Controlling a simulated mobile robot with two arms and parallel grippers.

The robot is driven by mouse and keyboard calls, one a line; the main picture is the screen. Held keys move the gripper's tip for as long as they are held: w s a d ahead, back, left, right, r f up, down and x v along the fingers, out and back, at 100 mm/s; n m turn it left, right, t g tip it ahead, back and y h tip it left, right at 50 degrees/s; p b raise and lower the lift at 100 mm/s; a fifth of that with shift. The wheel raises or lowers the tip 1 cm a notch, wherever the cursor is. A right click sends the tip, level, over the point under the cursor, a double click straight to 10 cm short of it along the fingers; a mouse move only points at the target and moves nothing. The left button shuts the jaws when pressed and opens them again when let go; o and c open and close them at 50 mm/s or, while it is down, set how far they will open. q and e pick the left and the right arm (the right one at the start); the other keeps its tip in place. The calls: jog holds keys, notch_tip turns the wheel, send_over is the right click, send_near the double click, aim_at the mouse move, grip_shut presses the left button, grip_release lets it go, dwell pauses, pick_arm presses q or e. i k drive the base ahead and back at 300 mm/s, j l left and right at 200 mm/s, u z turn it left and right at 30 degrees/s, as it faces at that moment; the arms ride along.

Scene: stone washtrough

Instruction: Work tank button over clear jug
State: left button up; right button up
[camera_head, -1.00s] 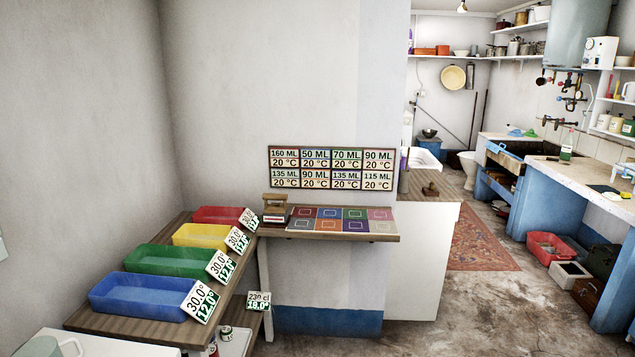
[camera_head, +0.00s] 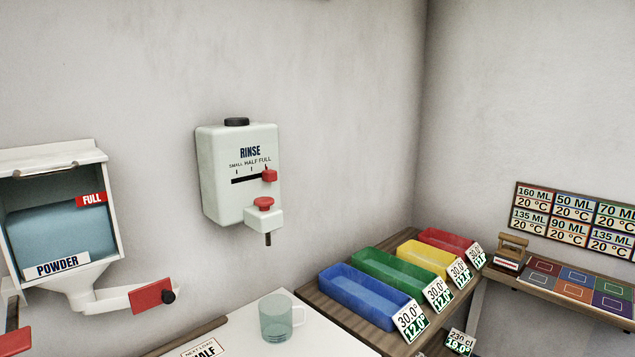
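The tank is a white wall box marked RINSE (camera_head: 238,178) with a black cap on top. Its red button (camera_head: 264,203) sits on a small white block at the lower front, above a dark spout (camera_head: 267,239). A red slider (camera_head: 269,175) stands at the FULL end of its slot. The clear jug (camera_head: 276,318), greenish with a handle on its right, stands upright on the white counter (camera_head: 318,332), below the spout and apart from it. I cannot tell whether it is exactly under the spout. Neither gripper is in view.
A POWDER dispenser (camera_head: 62,225) with a red-ended lever (camera_head: 152,293) hangs at left. A HALF card (camera_head: 203,349) lies on the counter. Blue (camera_head: 366,300), green, yellow and red trays stand on a wooden bench at right, with temperature tags.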

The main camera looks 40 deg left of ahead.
aim_at(264, 204)
jog(key=u, duration=1.75)
